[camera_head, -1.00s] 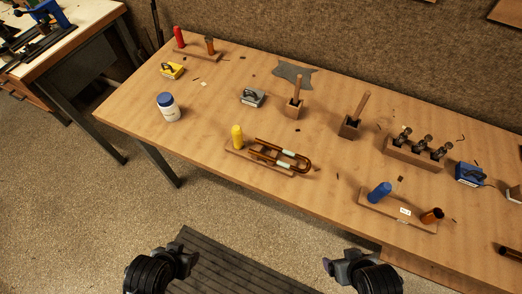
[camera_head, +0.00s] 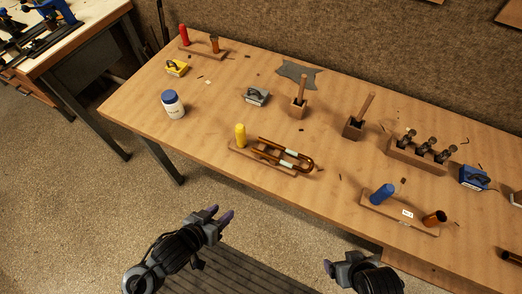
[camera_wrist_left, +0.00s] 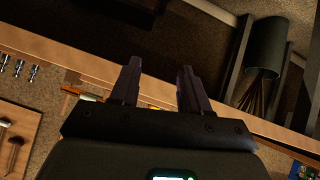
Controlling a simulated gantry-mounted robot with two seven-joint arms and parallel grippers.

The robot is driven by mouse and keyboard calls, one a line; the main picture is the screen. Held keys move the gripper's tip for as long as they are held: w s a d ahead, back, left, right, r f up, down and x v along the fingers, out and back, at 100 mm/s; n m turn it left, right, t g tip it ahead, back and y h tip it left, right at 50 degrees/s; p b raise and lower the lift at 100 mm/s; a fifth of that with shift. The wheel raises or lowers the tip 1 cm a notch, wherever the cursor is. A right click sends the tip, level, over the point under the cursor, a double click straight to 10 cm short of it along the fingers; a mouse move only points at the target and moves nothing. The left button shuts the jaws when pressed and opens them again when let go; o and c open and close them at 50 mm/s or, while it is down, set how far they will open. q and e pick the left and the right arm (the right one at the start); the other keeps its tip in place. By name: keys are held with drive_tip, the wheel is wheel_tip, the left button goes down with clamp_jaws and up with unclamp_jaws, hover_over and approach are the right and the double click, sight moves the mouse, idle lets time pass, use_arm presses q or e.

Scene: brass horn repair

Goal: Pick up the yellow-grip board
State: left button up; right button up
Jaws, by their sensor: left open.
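The yellow-grip board (camera_head: 243,152) lies near the front edge of the table in the head view. Its upright yellow grip (camera_head: 240,135) stands at its left end, and a brass U-shaped slide (camera_head: 304,164) with pale bands lies along it. My left gripper (camera_head: 222,214) is in front of the table edge, below and left of the board in the picture, apart from it and empty. In the left wrist view its two fingers (camera_wrist_left: 158,72) stand apart, with a bit of yellow partly hidden behind them. My right gripper (camera_head: 335,266) is at the bottom, away from the table; its jaw opening is unclear.
On the table (camera_head: 200,140) stand a white jar with a blue lid (camera_head: 173,106), a blue-grip board (camera_head: 400,213), a red-grip board (camera_head: 202,51), wooden blocks with handles (camera_head: 353,127) and a valve rack (camera_head: 416,156). Bare table surrounds the yellow-grip board.

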use_arm(q)
drive_tip(key=w+d+r+m+h, duration=0.2)
drive_tip(key=w+r+h, duration=0.15)
drive_tip(key=w, duration=0.25)
drive_tip(key=m+t, duration=0.2)
approach(238, 138)
drive_tip(key=shift+w+d+f+y, duration=0.35)
drive_tip(key=shift+w+d+f, duration=0.15)
drive_tip(key=shift+w+d, duration=0.2)
drive_tip(key=x, duration=0.5)
drive_tip(key=shift+w+d+r, duration=0.2)
drive_tip(key=shift+w, duration=0.05)
drive_tip(key=shift+x, duration=3)
drive_tip(key=shift+w+a, duration=0.1)
drive_tip(key=shift+r, duration=0.1)
clamp_jaws()
